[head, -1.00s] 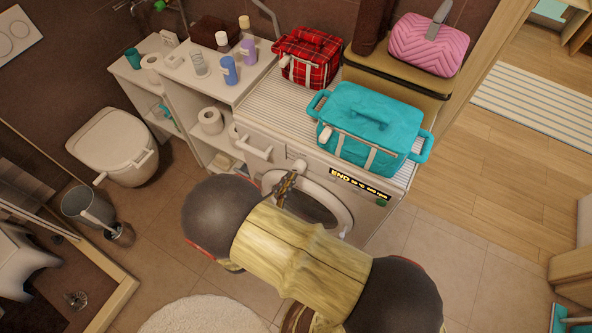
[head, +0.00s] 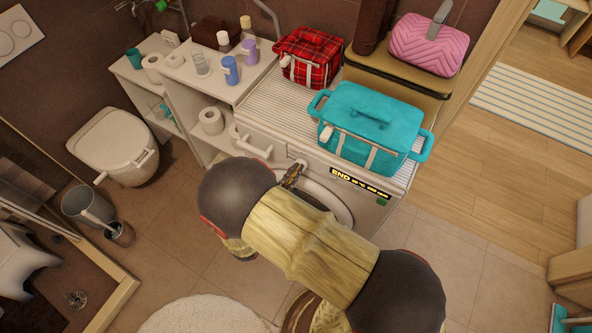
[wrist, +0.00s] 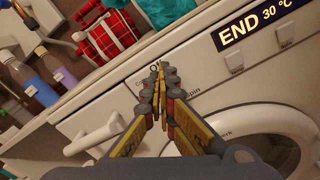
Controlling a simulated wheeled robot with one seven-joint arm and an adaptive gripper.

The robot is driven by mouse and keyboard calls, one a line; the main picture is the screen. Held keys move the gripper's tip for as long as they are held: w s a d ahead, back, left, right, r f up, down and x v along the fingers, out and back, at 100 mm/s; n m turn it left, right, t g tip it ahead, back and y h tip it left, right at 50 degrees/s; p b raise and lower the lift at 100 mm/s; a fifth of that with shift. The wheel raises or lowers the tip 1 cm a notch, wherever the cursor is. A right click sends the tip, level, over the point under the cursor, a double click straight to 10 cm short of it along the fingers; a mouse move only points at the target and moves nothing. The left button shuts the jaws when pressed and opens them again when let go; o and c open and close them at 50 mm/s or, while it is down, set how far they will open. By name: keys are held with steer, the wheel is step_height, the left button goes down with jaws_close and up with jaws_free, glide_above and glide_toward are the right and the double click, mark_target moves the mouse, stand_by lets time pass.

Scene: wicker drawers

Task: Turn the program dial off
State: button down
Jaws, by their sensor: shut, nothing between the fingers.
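The white washing machine (head: 345,190) stands under the striped worktop, with its round door partly hidden by my arm. A small pale knob, apparently the program dial (head: 303,163), shows on its front panel, just past my fingertips. My gripper (head: 295,172) is shut and empty, right at this knob; I cannot tell whether they touch. In the wrist view my closed fingertips (wrist: 163,68) lie over the panel beside partly covered lettering, and they hide the dial. The display (wrist: 255,20) reads END and 30 °C.
A teal bag (head: 370,125) and a red plaid bag (head: 308,60) stand on the worktop above the panel. Bottles (head: 230,70) stand on the shelf at left.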

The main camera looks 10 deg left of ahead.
steer(key=shift+w+d+r, duration=0.1)
steer(key=shift+w+d, duration=0.05)
stand_by(0.5)
steer(key=shift+d+f, duration=0.5)
steer(key=shift+d, duration=0.35)
steer(key=shift+s+d+f, duration=0.2)
steer(key=shift+d+f, duration=0.05)
steer(key=shift+f, duration=0.1)
steer(key=shift+s, duration=0.15)
steer(key=v, duration=0.6)
steer(key=shift+d, duration=0.2)
stand_by(0.4)
